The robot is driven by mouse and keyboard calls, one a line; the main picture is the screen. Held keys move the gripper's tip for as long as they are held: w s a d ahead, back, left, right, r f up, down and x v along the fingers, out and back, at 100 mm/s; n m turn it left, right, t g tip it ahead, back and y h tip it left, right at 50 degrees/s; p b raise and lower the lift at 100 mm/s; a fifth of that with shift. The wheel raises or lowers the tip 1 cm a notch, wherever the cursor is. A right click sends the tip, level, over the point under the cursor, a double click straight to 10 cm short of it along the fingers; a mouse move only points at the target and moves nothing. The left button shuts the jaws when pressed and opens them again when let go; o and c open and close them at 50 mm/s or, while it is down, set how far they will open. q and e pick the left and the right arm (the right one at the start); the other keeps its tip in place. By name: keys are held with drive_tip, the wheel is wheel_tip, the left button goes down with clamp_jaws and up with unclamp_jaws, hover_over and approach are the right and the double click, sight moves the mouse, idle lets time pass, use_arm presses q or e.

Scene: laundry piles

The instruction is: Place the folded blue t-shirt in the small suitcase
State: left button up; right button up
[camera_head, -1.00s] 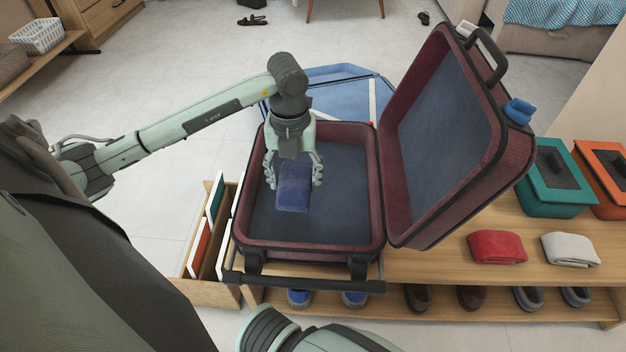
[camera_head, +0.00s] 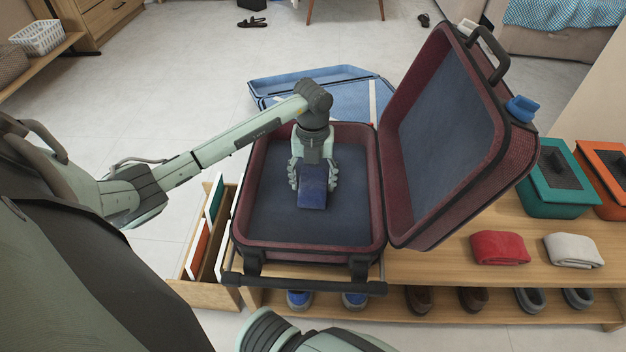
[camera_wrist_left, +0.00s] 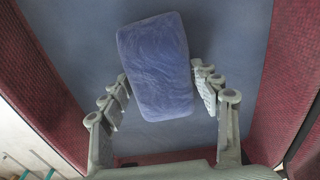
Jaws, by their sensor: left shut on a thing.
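The folded blue t-shirt (camera_head: 312,191) is between the fingers of my left gripper (camera_head: 314,180), inside the outline of the small open suitcase (camera_head: 378,190). In the left wrist view the shirt (camera_wrist_left: 157,66) is slightly tilted, with the left gripper's fingers (camera_wrist_left: 160,90) on either side of it. The suitcase's dark blue floor and red side walls (camera_wrist_left: 283,70) surround it there. I cannot tell whether the shirt touches the floor. The suitcase lid (camera_head: 445,140) stands open to the right. My right gripper is not in view; part of my right arm shows at the bottom.
A larger blue suitcase (camera_head: 275,82) lies open behind. A folded red garment (camera_head: 499,247) and a white one (camera_head: 572,249) lie on the wooden shelf (camera_head: 430,264) to the right, near teal (camera_head: 557,185) and orange boxes. Shoes stand on the lower shelf.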

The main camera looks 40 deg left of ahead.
sight(313, 178)
use_arm(q)
drive_tip(key=shift+f, duration=0.1)
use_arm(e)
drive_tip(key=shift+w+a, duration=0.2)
use_arm(q)
drive_tip(key=o, duration=1.2)
drive_tip(key=shift+o, duration=0.2)
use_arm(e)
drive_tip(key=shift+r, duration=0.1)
use_arm(q)
wheel_tip(313, 178, up, 12)
drive_tip(key=p, duration=0.1)
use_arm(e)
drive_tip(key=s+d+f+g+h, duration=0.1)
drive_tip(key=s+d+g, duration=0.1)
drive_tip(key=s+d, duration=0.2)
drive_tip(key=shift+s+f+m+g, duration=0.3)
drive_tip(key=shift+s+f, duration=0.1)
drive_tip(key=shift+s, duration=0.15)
